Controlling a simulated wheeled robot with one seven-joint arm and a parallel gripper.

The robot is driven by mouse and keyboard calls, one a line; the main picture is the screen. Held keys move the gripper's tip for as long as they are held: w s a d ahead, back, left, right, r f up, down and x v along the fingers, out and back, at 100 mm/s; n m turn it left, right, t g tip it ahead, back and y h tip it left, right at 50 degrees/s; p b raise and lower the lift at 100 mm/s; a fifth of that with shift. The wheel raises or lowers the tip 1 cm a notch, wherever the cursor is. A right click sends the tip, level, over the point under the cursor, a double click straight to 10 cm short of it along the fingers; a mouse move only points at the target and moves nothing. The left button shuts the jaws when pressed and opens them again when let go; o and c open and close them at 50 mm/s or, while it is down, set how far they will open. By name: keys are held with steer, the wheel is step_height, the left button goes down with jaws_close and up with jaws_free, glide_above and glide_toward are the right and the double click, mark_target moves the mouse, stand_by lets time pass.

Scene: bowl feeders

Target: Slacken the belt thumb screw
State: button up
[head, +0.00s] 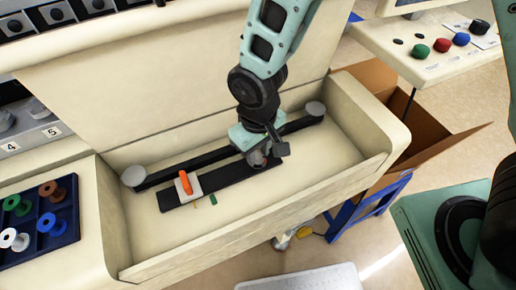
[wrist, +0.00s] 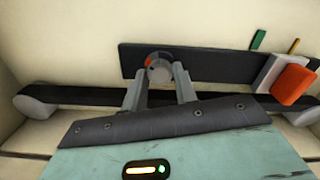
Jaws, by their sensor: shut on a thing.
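The thumb screw (wrist: 159,74) is a round grey knob with an orange-red patch, at one end of a flat black plate (wrist: 205,62) in the wrist view. My gripper (head: 262,160) is at the right end of that plate in the head view, its two fingers shut on the knob's sides. In the head view the knob is mostly hidden by my gripper. The black belt (head: 180,173) runs behind the plate between a left grey roller (head: 134,176) and a right grey roller (head: 315,108).
An orange lever (head: 185,182) on a pale block stands at the plate's left end. Small green (head: 213,199) and yellow strips lie before it. The cream trough wall (head: 270,215) borders the front. A blue tray (head: 62,237) of coloured spools sits left. A cardboard box (head: 425,135) stands right.

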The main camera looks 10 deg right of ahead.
mark_target(258, 156)
steer(key=n, duration=0.6)
steer(key=shift+n, duration=0.3)
stand_by(0.4)
steer(key=o, duration=1)
steer(key=shift+c, duration=0.2)
step_height(258, 156, up, 18)
steer(key=shift+f, duration=0.25)
steer(key=s+d+m, duration=0.5)
steer(key=s+d, duration=0.3)
steer(key=s, duration=0.3)
steer(key=shift+s+y, duration=0.3)
steer(key=shift+s, duration=0.1)
